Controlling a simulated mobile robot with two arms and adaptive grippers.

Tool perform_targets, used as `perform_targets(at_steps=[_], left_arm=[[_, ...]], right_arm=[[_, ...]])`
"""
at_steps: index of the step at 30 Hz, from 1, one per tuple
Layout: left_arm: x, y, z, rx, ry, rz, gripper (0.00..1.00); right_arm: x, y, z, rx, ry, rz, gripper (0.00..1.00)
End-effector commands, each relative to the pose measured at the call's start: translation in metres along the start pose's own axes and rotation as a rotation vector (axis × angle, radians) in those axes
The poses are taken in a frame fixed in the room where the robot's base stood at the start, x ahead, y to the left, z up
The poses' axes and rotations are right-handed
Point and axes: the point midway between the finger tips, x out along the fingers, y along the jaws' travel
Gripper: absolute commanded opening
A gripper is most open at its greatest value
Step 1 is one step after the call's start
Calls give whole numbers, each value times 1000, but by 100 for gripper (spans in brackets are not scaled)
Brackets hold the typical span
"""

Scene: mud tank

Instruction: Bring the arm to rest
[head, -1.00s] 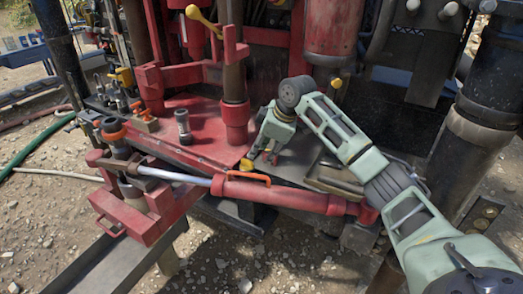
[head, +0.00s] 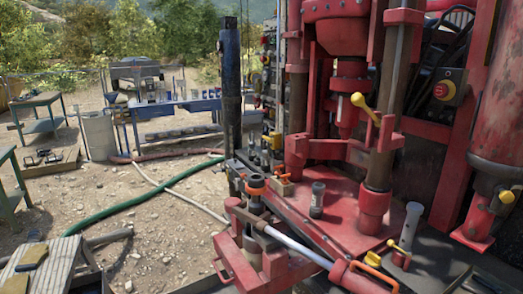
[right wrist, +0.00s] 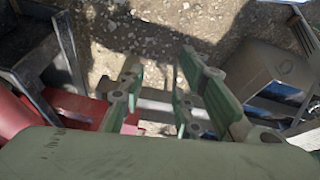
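My right gripper (right wrist: 158,80) shows in the right wrist view, with green fingers spread apart and nothing between them. It hangs above a grey bar and gravel ground. Neither arm shows in the head view. A grey cylindrical piece with yellow parts at its foot (head: 408,228) stands upright at the right of the red rig deck (head: 340,212). My left gripper is in neither view.
A short grey cylinder (head: 317,200) stands on the deck. The red-and-silver cylinder arm (head: 362,280) crosses its front edge. A blue table (head: 180,108) stands behind, and hoses (head: 150,195) cross the gravel. A tan box-like object (right wrist: 268,72) lies right of my right gripper.

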Motion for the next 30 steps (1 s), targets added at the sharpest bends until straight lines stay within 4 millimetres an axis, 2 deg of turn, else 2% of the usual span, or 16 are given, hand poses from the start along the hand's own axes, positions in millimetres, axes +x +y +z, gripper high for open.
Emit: perform_targets(at_steps=[1, 6, 12, 20, 21, 30], left_arm=[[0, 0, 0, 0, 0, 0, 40], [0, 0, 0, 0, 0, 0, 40], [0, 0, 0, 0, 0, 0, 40], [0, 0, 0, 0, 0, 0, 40], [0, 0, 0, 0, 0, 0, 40], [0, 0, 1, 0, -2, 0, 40]], right_arm=[[-3, -21, 16, 50, 0, -4, 30], [-20, -51, 53, 195, -8, 28, 30], [-40, -68, 85, 322, -24, 65, 30], [-67, -81, 121, 465, -53, 119, 30], [-66, -82, 125, 480, -58, 126, 30], [2, -79, 134, 470, -84, 112, 30]])
